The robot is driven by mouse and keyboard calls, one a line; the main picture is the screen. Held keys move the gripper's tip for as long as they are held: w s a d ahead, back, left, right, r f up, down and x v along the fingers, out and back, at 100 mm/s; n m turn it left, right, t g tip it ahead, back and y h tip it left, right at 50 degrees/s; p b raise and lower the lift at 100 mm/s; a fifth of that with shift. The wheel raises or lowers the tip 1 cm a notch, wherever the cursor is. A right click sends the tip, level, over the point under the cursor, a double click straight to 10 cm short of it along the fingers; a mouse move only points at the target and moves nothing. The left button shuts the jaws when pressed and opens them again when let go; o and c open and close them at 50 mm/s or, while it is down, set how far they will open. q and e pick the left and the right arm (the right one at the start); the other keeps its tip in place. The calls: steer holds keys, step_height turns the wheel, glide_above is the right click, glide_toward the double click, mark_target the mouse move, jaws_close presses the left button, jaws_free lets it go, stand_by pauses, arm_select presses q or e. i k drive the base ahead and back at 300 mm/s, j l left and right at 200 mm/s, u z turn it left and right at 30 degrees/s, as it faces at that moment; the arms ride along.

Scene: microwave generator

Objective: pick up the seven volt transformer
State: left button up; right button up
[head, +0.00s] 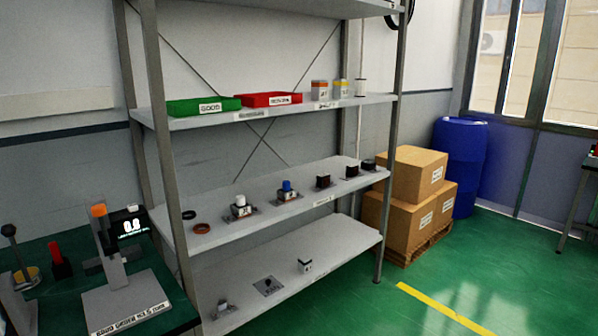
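I cannot tell which part is the seven volt transformer, because the small labels are unreadable. On the middle shelf (235,238) stand a white-topped part (240,208) and a blue-topped part (288,191), each on a small plate. To their right are three dark blocks, the nearest (323,181), the middle one (352,171) and the farthest (369,164). The bottom shelf (330,243) holds a small pale block (305,266), a dark flat piece (268,286) and a grey part (223,306). Neither of my grippers is in view.
The upper shelf holds a green bin (203,106), a red bin (270,99), small boxes (319,91) and a white cylinder (360,88). A bench with a labelled device (125,300) stands at left. Cardboard boxes (415,175) and a blue barrel (461,165) stand right. Green floor lies open at front right.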

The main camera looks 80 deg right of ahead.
mark_target(353, 173)
steer(key=l+z, duration=0.1)
steer(key=z, duration=0.4)
steer(key=l+z, duration=0.1)
steer(key=z, duration=0.4)
steer(key=i+l+z, duration=0.1)
steer(key=z, duration=0.4)
steer(key=i+l+z, duration=0.95)
steer(key=i, duration=0.3)
steer(key=i+z, duration=0.3)
steer(key=i, duration=0.7)
